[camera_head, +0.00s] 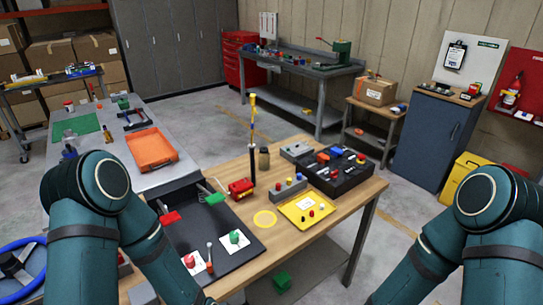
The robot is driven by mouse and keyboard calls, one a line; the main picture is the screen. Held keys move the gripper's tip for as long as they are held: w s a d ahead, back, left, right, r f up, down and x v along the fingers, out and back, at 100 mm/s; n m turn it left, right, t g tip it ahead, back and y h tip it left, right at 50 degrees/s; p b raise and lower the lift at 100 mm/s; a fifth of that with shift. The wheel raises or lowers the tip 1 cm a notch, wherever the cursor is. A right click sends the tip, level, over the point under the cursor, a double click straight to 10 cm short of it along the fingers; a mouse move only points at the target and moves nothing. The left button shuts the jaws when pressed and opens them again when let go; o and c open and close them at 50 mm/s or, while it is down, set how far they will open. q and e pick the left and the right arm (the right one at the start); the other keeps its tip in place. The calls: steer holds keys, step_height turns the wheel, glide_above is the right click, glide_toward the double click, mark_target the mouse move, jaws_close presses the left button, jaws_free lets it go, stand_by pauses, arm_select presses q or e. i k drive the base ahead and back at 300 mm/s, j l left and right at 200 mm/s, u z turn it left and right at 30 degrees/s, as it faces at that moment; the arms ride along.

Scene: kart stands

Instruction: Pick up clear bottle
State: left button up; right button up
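A small bottle-like container (264,159) stands upright near the back edge of the wooden table (345,208). It looks brownish with a darker top, and I cannot tell whether it is clear. No plainly clear bottle shows. Both of my teal arms are at the lower left and lower right, and their forearms run out of the bottom of the picture. Neither gripper is in view.
A tall yellow-and-black tool (252,135) stands beside the container. An orange tray (151,149) lies on the grey table.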

mark_target(264, 155)
steer(key=i+l, duration=0.2)
steer(key=l, duration=0.15)
steer(key=i+l+u, duration=0.1)
steer(key=i+l, duration=0.25)
steer(key=l, duration=0.3)
steer(key=i+l, duration=0.2)
steer(key=l, duration=0.15)
steer(key=i+l+u, duration=0.1)
steer(key=l, duration=0.25)
steer(key=i+l, duration=0.2)
steer(key=l, duration=0.15)
steer(key=i+l+u, duration=0.1)
steer(key=l, duration=0.25)
steer(key=i+l, duration=0.25)
steer(key=l+u, duration=0.05)
steer(key=l, duration=0.05)
